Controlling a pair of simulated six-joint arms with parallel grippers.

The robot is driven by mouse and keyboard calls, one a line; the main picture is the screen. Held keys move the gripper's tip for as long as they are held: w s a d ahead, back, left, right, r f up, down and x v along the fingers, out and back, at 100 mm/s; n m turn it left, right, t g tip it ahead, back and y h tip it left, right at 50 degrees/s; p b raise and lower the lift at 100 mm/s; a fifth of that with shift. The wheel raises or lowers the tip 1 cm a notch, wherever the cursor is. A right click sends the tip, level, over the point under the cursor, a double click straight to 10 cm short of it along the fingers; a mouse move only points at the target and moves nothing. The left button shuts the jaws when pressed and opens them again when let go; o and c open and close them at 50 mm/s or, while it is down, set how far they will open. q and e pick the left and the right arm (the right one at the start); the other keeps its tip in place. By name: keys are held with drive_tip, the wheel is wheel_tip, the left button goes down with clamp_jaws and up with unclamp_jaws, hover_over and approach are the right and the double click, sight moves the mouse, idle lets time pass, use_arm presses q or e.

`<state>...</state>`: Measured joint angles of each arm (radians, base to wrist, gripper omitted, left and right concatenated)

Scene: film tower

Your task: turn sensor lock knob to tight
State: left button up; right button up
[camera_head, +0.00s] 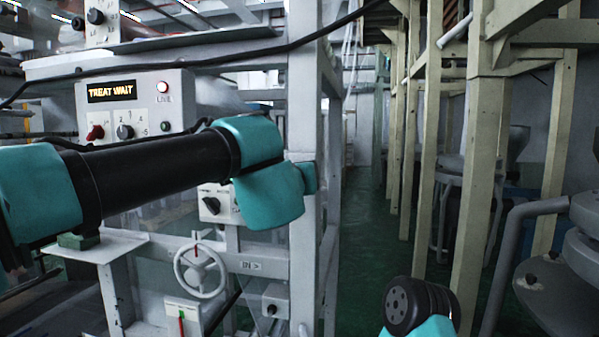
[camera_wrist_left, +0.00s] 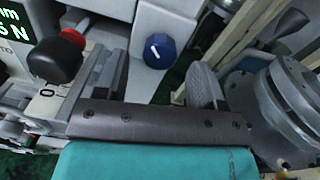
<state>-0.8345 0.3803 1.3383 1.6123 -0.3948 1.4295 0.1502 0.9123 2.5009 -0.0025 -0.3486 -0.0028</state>
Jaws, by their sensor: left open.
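In the left wrist view, a round blue knob (camera_wrist_left: 158,50) with a short white mark sits on a white housing, beyond the space between my fingertips. A black knob (camera_wrist_left: 55,60) with a red part (camera_wrist_left: 73,38) behind it is at the left, beside a scale plate. No lock or tight lettering is readable, so I cannot tell for certain which is the sensor lock knob. My left gripper (camera_wrist_left: 161,72) is open and empty, its fingers apart and not visibly touching the blue knob. In the head view my left arm crosses the machine and its fingers are hidden. My right gripper is out of view.
The head view shows a control box (camera_head: 150,88) reading "TREAT WAIT", a white handwheel (camera_head: 200,270) and a black selector knob (camera_head: 211,205). A pale frame post (camera_head: 302,90) stands beside my left wrist. A green-floored aisle (camera_head: 365,230) lies open to its right.

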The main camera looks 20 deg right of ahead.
use_arm(q)
drive_tip(key=shift+x, duration=1.4)
drive_tip(key=c, duration=0.9)
